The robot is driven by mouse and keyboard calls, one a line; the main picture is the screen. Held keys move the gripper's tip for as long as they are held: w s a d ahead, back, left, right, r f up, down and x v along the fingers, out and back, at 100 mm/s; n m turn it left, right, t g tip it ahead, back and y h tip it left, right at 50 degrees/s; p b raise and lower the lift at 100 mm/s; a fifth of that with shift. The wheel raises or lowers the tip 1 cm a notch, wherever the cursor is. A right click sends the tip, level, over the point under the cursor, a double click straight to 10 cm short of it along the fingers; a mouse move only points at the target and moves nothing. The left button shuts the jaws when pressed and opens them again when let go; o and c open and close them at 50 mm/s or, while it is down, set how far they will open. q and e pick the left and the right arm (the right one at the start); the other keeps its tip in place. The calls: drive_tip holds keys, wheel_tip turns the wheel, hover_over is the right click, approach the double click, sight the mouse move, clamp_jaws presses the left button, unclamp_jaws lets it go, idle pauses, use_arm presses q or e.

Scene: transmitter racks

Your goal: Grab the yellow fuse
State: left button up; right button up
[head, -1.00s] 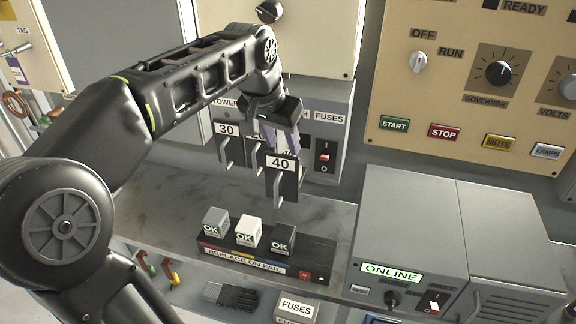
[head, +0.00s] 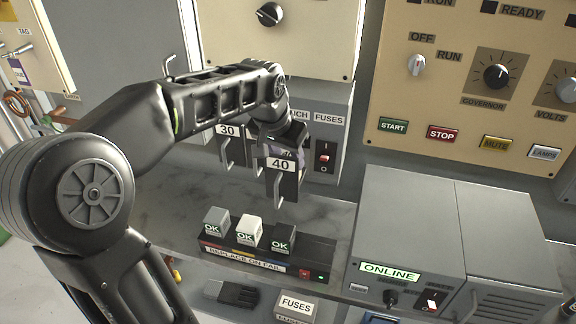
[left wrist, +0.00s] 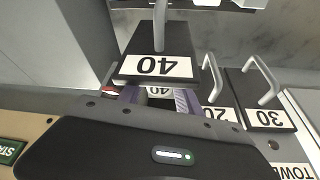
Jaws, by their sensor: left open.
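I cannot make out a yellow fuse in either view. My left gripper (head: 288,152) is open at the fuse panel, just behind the front of the holder marked 40 (head: 281,183), which stands out from the panel. In the left wrist view, the gripper's two purple-grey fingers (left wrist: 158,98) point at the gap behind this front (left wrist: 155,66). A second, smaller 40 label (left wrist: 160,90) shows between them. What lies between the fingertips is hidden. My right gripper is not in view.
The holder marked 30 (head: 229,146) and one marked 20 (left wrist: 217,115) sit beside it. A red switch (head: 325,152) is to the right. Below, a fuse tester (head: 232,254) holds grey, white and dark blocks marked OK. A grey ONLINE box (head: 412,225) stands at right.

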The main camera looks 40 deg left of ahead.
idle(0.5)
use_arm(q)
clamp_jaws()
idle(0.3)
